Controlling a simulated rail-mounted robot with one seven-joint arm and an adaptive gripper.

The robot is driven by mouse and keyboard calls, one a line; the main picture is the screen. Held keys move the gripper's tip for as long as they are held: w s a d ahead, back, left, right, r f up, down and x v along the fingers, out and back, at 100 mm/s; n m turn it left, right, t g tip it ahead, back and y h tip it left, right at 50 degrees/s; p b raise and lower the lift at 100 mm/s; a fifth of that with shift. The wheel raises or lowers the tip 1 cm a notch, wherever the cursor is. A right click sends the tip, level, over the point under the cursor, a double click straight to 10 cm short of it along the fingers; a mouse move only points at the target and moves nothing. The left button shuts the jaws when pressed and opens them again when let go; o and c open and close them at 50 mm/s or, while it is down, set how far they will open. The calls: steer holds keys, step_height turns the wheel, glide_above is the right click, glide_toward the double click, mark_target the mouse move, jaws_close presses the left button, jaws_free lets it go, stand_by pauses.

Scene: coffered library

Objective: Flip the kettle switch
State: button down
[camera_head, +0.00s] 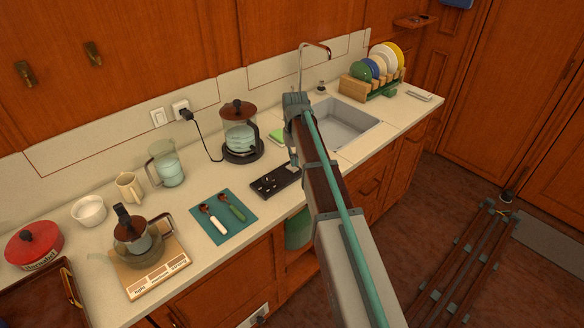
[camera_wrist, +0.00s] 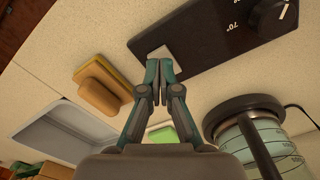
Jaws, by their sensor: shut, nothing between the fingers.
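The kettle (camera_head: 240,133) is glass with a brown lid and stands on a black round base on the counter. Its lower part also shows in the wrist view (camera_wrist: 272,148). A black control panel (camera_head: 268,186) lies in front of it. In the wrist view the panel (camera_wrist: 215,38) has a dial marked 70° and a pale grey switch (camera_wrist: 163,54) near one end. My gripper (camera_wrist: 159,68) is shut and empty, its fingertips right by the switch. I cannot tell whether they touch it. In the head view my gripper (camera_head: 293,164) is over the panel's right end, partly hidden by my arm.
A sink (camera_head: 345,122) with a tap and a dish rack (camera_head: 372,88) are to the right. A green sponge (camera_head: 277,136) is by the kettle. A teal mat (camera_head: 223,226) with utensils, a scale (camera_head: 158,270) and a glass jug (camera_head: 166,167) are left.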

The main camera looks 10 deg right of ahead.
mark_target(295, 169)
steer(key=shift+f+b, duration=0.4)
steer(key=shift+f, duration=0.8)
stand_by(0.9)
steer(key=shift+r+p, duration=2.25)
steer(key=shift+r, duration=1.25)
steer(key=shift+f, duration=0.1)
